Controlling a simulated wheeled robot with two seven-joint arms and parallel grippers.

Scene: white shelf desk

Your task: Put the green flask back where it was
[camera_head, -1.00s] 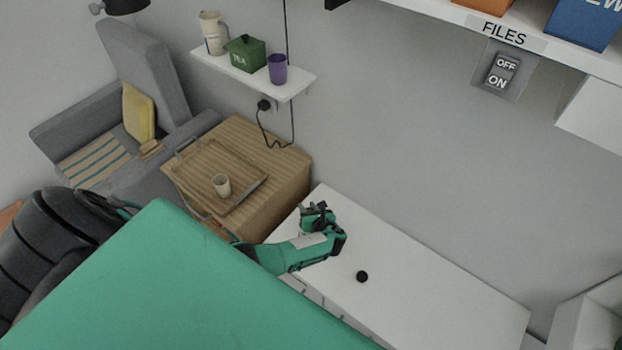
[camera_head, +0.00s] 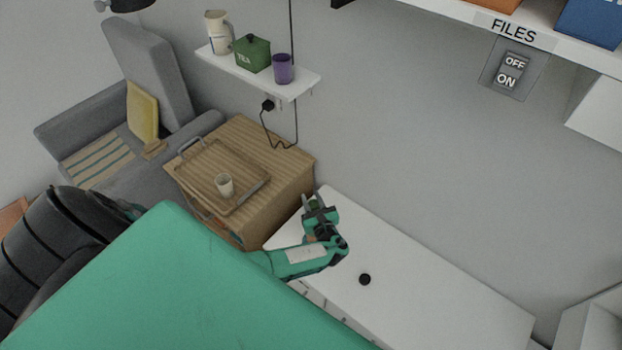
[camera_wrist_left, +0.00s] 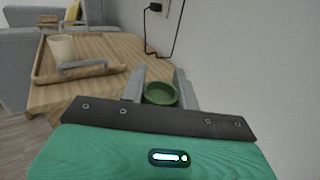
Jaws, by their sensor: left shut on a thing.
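My left gripper (camera_head: 317,201) is above the far left end of the white desk (camera_head: 430,265), close to the wooden cabinet's right side. It is shut on the green flask (camera_wrist_left: 160,94), whose round green top shows between the two grey fingers in the left wrist view. In the head view the flask is small and mostly hidden by the fingers. I cannot tell whether its base touches the desk. My right gripper is not in view.
A wooden cabinet (camera_head: 285,170) carries a tray (camera_head: 240,194) with a cream cup (camera_head: 224,185). A wall shelf (camera_head: 297,87) holds a jug (camera_head: 217,32), a green TEA box (camera_head: 252,54) and a purple cup (camera_head: 283,68). A black knob (camera_head: 365,279) is on the otherwise clear desk.

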